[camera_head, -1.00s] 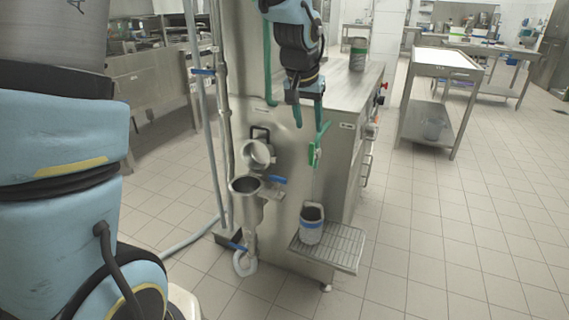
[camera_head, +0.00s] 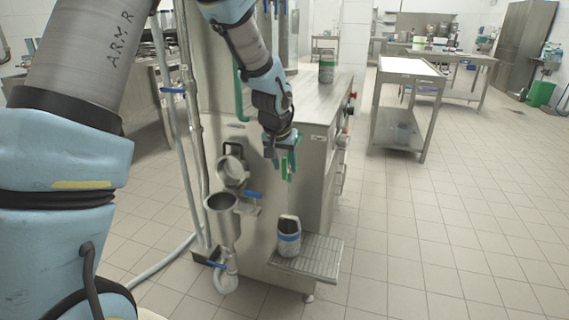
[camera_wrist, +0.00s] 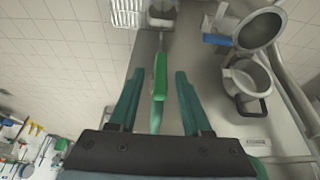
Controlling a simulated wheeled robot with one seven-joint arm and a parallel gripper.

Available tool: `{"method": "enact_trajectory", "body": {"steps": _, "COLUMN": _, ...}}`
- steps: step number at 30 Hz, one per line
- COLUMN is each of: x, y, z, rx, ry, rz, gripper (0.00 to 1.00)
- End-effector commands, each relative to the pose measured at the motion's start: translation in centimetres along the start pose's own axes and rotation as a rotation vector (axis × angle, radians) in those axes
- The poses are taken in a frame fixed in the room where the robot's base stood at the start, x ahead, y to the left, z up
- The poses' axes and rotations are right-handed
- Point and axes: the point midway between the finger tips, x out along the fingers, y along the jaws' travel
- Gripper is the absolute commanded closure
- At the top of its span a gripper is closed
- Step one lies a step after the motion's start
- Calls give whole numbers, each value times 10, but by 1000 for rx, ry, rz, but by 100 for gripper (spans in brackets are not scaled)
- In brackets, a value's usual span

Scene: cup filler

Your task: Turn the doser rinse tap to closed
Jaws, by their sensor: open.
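A tap with a green lever (camera_head: 285,171) is on the steel front of the filler, above the drip tray. The lever also shows in the wrist view (camera_wrist: 160,75), long and narrow, lying between my fingers. My gripper (camera_head: 284,158) is open around the lever, with a visible gap on both sides in the wrist view (camera_wrist: 159,82). A blue-handled tap (camera_head: 253,194) sits beside the steel hopper (camera_head: 222,205), left of my gripper; its blue handle shows at upper right in the wrist view (camera_wrist: 216,39). No label shows which one is the doser rinse tap.
More blue handles are on the pipe (camera_head: 172,90) and below the hopper (camera_head: 215,264). A wheel-less steel table (camera_head: 408,68) stands right; floor before it is clear.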

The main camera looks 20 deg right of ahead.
Motion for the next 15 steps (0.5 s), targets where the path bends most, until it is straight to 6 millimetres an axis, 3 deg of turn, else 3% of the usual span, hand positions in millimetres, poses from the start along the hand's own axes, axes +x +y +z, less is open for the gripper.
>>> {"method": "enact_trajectory", "body": {"steps": 3, "x": 0, "y": 0, "z": 0, "rx": 0, "ry": 0, "rz": 0, "gripper": 51}}
{"method": "enact_trajectory", "body": {"steps": 15, "x": 0, "y": 0, "z": 0, "rx": 0, "ry": 0, "rz": 0, "gripper": 96}}
